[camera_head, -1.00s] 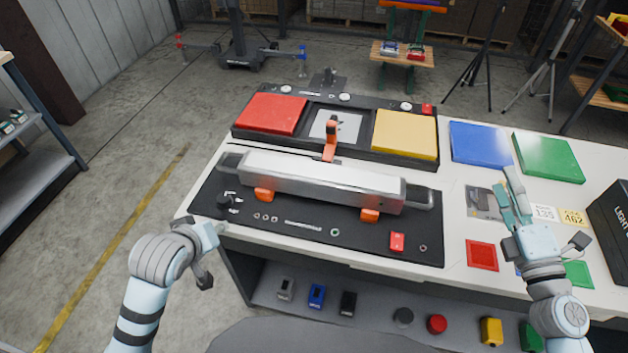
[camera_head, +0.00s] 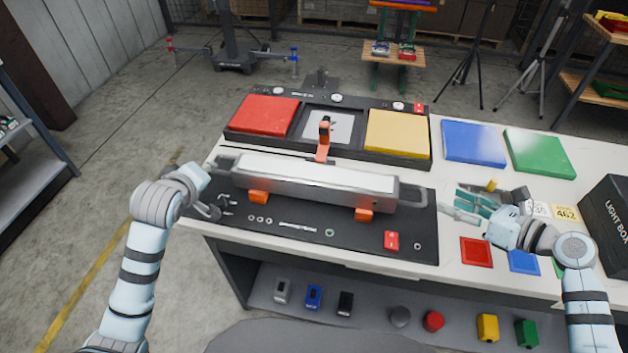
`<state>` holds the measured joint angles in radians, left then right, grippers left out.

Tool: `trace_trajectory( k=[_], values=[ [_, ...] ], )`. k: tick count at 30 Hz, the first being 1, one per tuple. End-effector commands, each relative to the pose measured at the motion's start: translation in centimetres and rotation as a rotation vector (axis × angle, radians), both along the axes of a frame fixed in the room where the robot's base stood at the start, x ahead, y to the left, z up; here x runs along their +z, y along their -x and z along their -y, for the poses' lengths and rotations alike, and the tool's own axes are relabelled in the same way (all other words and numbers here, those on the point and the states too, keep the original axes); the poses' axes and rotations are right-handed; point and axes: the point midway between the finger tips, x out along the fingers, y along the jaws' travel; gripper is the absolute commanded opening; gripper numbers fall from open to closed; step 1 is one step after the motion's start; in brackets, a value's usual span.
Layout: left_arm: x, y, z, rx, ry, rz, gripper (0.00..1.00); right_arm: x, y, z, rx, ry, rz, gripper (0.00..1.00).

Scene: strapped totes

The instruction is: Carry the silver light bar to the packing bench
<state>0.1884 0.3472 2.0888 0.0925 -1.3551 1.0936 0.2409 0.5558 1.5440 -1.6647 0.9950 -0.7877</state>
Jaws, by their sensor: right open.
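The silver light bar (camera_head: 315,181) lies lengthwise on orange supports (camera_head: 258,197) over a black mat on the bench. It has dark handles at its left end (camera_head: 222,166) and right end (camera_head: 412,198). My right gripper (camera_head: 457,205) is open and empty, a little right of the right handle and apart from it, with its fingers pointing left. My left gripper (camera_head: 203,190) is by the bar's left end, just below the left handle. Its fingers are hard to make out, and I cannot tell whether it touches the handle.
Behind the bar is a black fixture with red (camera_head: 264,115) and yellow (camera_head: 397,133) pads and an orange clamp (camera_head: 324,140). Blue (camera_head: 473,143) and green (camera_head: 539,152) panels lie at right. A black light box (camera_head: 608,218) stands at the right edge. Small parts lie on the mat.

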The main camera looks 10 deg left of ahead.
Motion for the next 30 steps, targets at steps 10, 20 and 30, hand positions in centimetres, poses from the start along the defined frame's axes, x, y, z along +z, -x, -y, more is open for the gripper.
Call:
trace_trajectory(
  k=[10,20,30],
  values=[
    [-4.0,-5.3,-1.1,0.0,0.002,-0.002,0.34,-2.4,-4.4,-4.6,0.001,-0.004,-0.002,0.44],
    [-5.6,-7.6,-1.5,-0.002,0.0,0.001,0.34,-3.5,-6.2,-6.3,0.001,-0.001,-0.001,0.44],
    [-5.6,-7.5,-1.5,-0.002,0.0,0.0,0.14,-3.5,-6.2,-6.3,0.001,0.0,0.0,0.25]
  ],
)
